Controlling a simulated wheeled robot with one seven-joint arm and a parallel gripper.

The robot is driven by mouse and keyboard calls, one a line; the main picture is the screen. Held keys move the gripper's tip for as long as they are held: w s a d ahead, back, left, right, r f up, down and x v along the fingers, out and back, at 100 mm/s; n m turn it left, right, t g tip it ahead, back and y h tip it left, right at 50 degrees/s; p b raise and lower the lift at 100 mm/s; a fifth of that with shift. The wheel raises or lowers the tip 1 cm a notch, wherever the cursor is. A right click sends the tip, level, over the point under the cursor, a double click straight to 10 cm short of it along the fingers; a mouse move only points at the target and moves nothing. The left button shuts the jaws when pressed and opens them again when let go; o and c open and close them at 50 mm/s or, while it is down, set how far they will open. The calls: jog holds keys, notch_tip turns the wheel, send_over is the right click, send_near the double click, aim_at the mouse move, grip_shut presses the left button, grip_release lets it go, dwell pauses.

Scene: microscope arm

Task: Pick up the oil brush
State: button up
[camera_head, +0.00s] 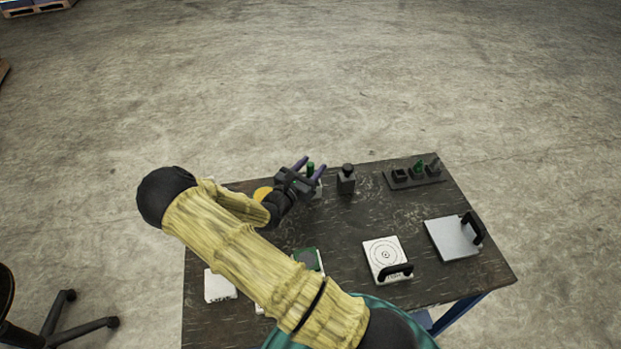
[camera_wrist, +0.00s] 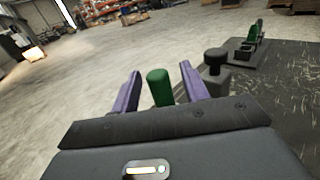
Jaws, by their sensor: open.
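A green upright handle, which looks like the oil brush (camera_head: 310,168), stands near the far edge of the table. In the wrist view the green handle (camera_wrist: 160,88) shows between the two purple fingers, with a gap on each side. My gripper (camera_head: 311,165) is open around it. In the wrist view my gripper (camera_wrist: 160,72) points forward with its fingers level with the handle. The handle's lower part is hidden by the gripper body.
A black rack (camera_head: 414,181) with small items is farther right. A white plate (camera_head: 385,258) and a grey plate (camera_head: 452,238), both with black handles, lie on the dark table (camera_head: 350,225).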

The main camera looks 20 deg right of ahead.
dwell(0.4)
grip_shut()
notch_tip(320, 180, up, 10)
jog(key=shift+b, duration=0.55)
dwell(0.5)
